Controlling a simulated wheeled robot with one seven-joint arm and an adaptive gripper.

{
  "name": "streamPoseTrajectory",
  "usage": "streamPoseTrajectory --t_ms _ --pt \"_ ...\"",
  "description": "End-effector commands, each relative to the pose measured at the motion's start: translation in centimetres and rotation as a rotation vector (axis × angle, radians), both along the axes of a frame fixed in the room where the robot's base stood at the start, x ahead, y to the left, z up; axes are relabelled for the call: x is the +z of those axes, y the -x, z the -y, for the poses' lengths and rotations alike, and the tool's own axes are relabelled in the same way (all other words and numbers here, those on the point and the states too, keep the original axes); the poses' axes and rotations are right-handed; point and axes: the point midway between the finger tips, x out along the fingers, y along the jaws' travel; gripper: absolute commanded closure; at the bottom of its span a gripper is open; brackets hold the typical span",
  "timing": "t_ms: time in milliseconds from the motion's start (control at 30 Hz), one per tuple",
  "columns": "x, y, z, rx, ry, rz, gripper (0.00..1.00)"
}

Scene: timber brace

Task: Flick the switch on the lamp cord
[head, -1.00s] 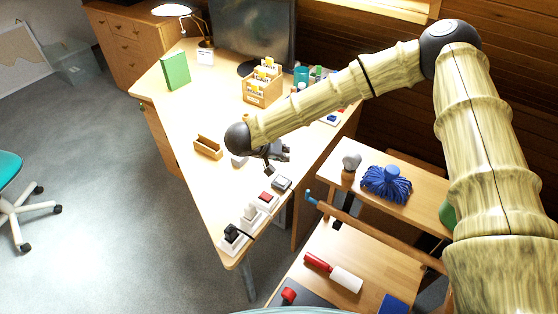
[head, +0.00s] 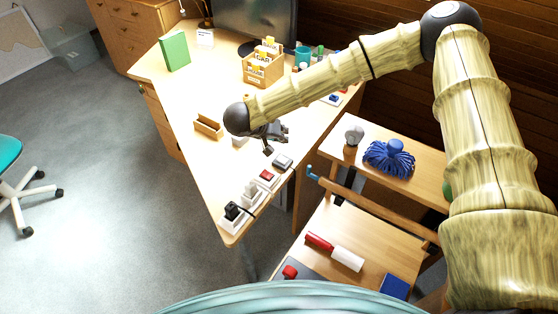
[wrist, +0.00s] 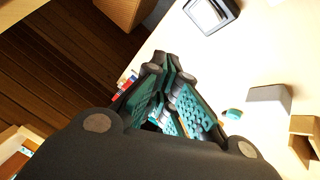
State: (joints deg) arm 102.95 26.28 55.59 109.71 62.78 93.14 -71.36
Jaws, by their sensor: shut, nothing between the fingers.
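My gripper (head: 268,148) is over the right part of the desk, just beyond a row of small devices. In the wrist view its fingers (wrist: 168,65) are together with nothing between them. The row holds a grey device (head: 283,161), a red switch on a white base (head: 266,177) and a white strip with plugs (head: 236,218). A dark square-framed device (wrist: 210,14) shows at the top of the wrist view, apart from the fingers. I cannot tell which device is on the lamp cord. Only the lamp's lower part (head: 206,14) shows at the top edge.
A small wooden tray (head: 208,126) and a pale block (head: 240,140) are left of my gripper. A card holder (head: 262,72), green book (head: 175,50) and monitor (head: 255,18) stand farther back. The desk's left middle is clear.

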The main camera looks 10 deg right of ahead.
Motion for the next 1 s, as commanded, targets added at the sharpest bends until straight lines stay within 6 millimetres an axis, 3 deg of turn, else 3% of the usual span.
streamPoseTrajectory --t_ms 100,533,1000 --pt "-1.9 -0.1 -0.1 0.000 0.001 -0.002 1.00" --pt "-5.4 -0.6 -0.6 0.001 0.002 -0.001 1.00" --pt "-6.1 -0.6 -0.7 0.002 0.001 0.000 1.00"
